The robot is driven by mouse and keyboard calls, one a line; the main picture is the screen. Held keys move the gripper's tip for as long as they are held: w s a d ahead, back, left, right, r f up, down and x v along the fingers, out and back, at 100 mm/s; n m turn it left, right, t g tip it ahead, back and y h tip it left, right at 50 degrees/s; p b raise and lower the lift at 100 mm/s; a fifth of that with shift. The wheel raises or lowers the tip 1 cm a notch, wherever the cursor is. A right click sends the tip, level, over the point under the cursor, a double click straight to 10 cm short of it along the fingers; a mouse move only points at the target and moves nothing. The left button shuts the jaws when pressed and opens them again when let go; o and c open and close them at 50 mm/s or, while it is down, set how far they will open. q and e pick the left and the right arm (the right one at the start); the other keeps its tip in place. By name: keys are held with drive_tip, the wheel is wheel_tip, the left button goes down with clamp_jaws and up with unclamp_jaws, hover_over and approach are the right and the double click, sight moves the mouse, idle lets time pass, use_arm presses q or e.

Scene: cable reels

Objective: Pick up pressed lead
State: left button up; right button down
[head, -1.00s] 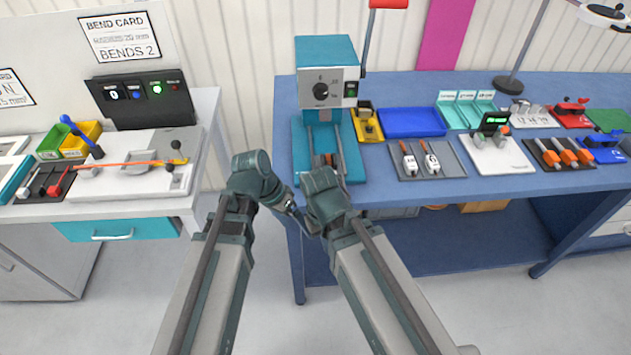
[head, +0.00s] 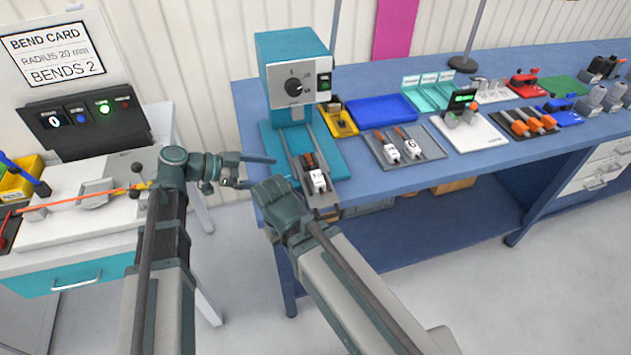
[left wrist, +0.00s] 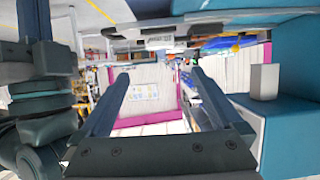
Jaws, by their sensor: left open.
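A lead with a white connector (head: 317,180) lies on a grey carriage (head: 329,200) at the front of the teal press (head: 293,75). Two similar leads, one at left (head: 388,152) and one at right (head: 411,148), lie on a grey tray to the right of the press. My left gripper (head: 258,172) is open and empty, just left of the press base and apart from the lead. In the left wrist view, its two fingers (left wrist: 160,100) stand wide apart with nothing between them. My right arm's wrist is in front of the bench; its fingers are hidden.
The blue bench (head: 375,185) carries a yellow bin (head: 340,120), a blue tray (head: 382,110) and several fixtures further right. The bending station (head: 90,215) is at the left, with an orange rod across it. A floor gap separates the two tables.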

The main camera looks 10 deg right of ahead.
use_arm(q)
drive_tip(key=b, duration=0.3)
approach(317, 177)
drive_tip(key=x, duration=0.3)
drive_tip(key=shift+s+d, duration=0.1)
drive_tip(key=shift+d, duration=0.25)
drive_tip(key=shift+d+f, duration=0.1)
drive_tip(key=shift+d, duration=0.35)
drive_tip(key=b+x, duration=0.1)
drive_tip(key=x, duration=0.4)
drive_tip(key=shift+d+b, duration=0.15)
drive_tip(key=shift+b, duration=0.2)
clamp_jaws()
wheel_tip(317, 177, up, 10)
drive_tip(key=p, duration=1)
